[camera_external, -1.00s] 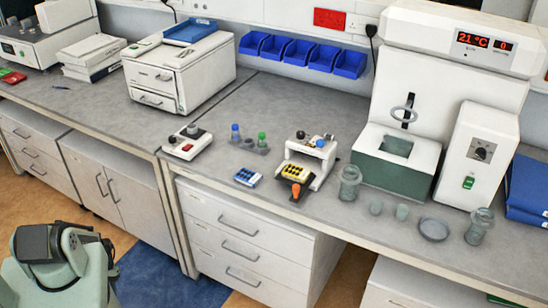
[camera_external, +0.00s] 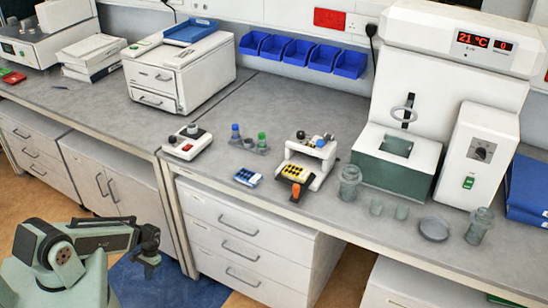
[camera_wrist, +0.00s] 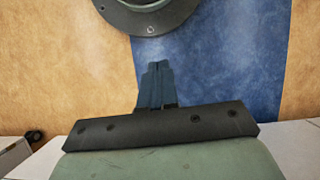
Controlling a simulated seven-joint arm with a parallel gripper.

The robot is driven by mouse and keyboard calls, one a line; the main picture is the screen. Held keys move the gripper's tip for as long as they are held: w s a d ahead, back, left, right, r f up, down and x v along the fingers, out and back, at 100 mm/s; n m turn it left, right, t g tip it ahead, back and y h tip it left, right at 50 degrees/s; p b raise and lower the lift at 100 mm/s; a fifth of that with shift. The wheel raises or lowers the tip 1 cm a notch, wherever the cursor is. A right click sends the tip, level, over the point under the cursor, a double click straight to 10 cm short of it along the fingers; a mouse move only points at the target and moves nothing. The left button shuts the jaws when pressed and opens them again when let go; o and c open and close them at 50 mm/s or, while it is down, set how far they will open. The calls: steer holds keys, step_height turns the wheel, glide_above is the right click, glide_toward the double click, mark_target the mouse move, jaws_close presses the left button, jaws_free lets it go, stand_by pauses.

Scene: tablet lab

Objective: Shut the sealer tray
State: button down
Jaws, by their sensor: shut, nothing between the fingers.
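The sealer (camera_external: 307,160) is a small white device on the bench, with a dark knob on top. Its tray (camera_external: 292,172), yellow with dark wells, sits at the front of the device with an orange handle (camera_external: 296,191) sticking out toward the bench's front edge. My gripper (camera_external: 147,262) hangs over the floor in front of the drawers, well left of and below the sealer, touching nothing. In the wrist view the fingers (camera_wrist: 158,72) are together and empty. The sealer is not in the wrist view.
A blue tablet pack (camera_external: 247,177) lies left of the sealer. Bottles with blue and green caps stand behind it, and a white device (camera_external: 187,143) is farther left. A glass jar (camera_external: 349,182) stands close right. The floor before the drawers is open.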

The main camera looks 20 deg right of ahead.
mark_target(295, 191)
steer(key=s+d+r+m+t+h, duration=0.15)
steer(key=s+d+r+m, duration=0.35)
steer(key=d, duration=0.7)
steer(key=s+d+r+m+t, duration=0.25)
steer(key=s+d, duration=0.35)
steer(key=d, duration=0.5)
steer(key=s+d+r+m+t+h, duration=0.3)
steer(key=s+d+r+m+h, duration=0.1)
steer(key=s+d+r, duration=0.75)
steer(key=s+d+r+m+t+h, duration=0.4)
steer(key=s+d+r, duration=0.4)
steer(key=s+r, duration=0.7)
steer(key=w+d+r+t+h, duration=0.2)
steer(key=w+r+t, duration=0.15)
steer(key=r, duration=0.45)
steer(key=w+d+r+t+h, duration=0.2)
steer(key=d+r+t, duration=0.15)
steer(key=r, duration=0.55)
steer(key=shift+m+t, duration=0.3)
steer(key=shift+m, duration=0.15)
steer(key=x, duration=1.2)
steer(key=shift+w+a+f, duration=0.15)
steer(key=shift+w+f, duration=0.05)
steer(key=shift+w, duration=0.25)
